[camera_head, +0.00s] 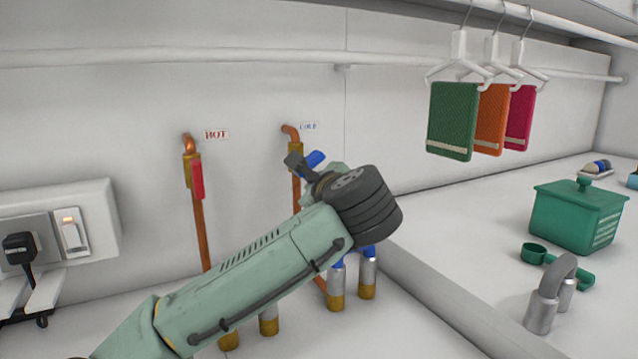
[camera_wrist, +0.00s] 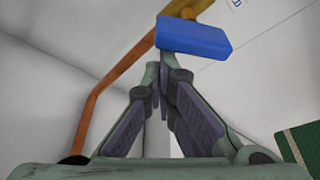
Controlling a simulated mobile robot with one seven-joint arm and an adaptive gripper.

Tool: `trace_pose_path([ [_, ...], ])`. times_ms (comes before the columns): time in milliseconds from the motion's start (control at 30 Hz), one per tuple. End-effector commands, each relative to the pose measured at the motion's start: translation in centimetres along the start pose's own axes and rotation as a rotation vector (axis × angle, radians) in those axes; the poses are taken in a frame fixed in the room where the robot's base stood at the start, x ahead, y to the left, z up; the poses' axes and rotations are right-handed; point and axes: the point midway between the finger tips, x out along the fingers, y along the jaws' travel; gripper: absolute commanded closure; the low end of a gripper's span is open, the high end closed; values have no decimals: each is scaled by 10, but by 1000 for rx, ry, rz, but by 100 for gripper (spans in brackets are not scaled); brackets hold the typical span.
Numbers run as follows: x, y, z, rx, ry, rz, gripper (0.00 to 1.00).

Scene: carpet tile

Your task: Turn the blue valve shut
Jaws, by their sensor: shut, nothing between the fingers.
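The blue valve handle (camera_head: 315,158) is on the copper pipe (camera_head: 296,190) under the COLD label, and my gripper and wrist partly cover it. Its visible end points to the right and slightly up. In the wrist view the blue handle (camera_wrist: 193,36) lies crosswise just beyond the fingertips, joined to a brass valve body (camera_wrist: 188,8). My gripper (camera_head: 293,160) is shut and empty beside the handle. The fingers also show in the wrist view (camera_wrist: 162,78), with their tips close together just below the handle. I cannot tell whether they touch it.
A red valve handle (camera_head: 197,180) hangs along the HOT pipe at left. A switch box (camera_head: 95,205) is at far left. Hoses with metal ends (camera_head: 367,278) stand below. Towels (camera_head: 452,120) hang at right above a counter with a green box (camera_head: 575,215).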

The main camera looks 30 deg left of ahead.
Motion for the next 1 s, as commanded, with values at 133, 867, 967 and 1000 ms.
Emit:
trace_pose_path([
  [133, -2, 2, 6, 77, -4, 27, 100],
  [867, -5, 2, 15, 227, -4, 80, 100],
  [967, -5, 2, 15, 240, -5, 83, 100],
  [1000, -5, 2, 16, 243, -5, 84, 100],
])
